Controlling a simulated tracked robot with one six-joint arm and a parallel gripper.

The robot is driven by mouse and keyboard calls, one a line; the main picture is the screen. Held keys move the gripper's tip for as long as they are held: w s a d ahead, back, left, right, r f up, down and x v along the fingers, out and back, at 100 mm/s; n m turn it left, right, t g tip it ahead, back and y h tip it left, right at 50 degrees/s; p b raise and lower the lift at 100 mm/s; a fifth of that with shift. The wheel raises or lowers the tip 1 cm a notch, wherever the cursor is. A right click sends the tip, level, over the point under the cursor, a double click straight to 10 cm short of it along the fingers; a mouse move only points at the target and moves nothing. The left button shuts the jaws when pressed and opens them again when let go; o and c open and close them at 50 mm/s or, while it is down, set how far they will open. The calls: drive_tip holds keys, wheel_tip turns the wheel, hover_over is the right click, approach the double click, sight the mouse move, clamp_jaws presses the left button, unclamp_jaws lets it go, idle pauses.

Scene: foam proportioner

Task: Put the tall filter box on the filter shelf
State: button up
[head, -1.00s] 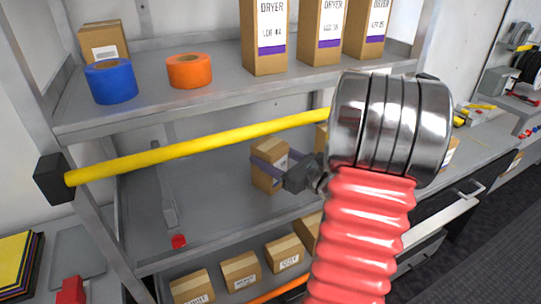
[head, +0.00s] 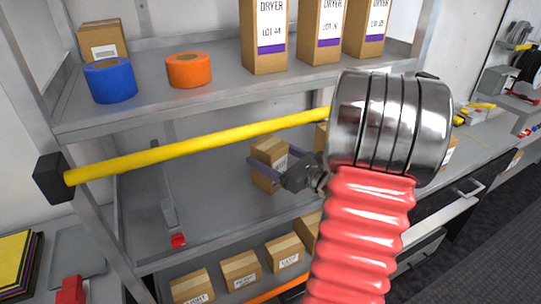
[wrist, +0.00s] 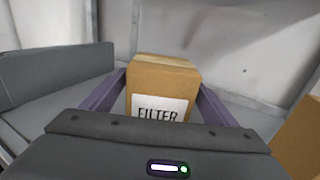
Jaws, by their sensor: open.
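The tall filter box (head: 268,150) is a brown carton with a white label. It stands upright on the middle shelf (head: 215,200), under the yellow bar. My gripper (head: 271,160) is open, with one purple finger on each side of the box. In the wrist view the box (wrist: 161,85) shows its FILTER label between the two spread fingers, with gaps beside it. The box's lower part is hidden by my gripper body.
A yellow bar (head: 200,145) crosses in front of the shelf opening. Dryer boxes (head: 264,35), a blue tape roll (head: 110,80) and an orange one (head: 189,70) stand on the shelf above. Small cartons (head: 240,271) line the shelf below. Another carton (wrist: 300,135) stands at right.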

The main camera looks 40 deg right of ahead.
drive_tip(key=s+d, duration=0.1)
drive_tip(key=s, duration=1.1)
drive_tip(key=shift+d, duration=0.15)
idle(0.7)
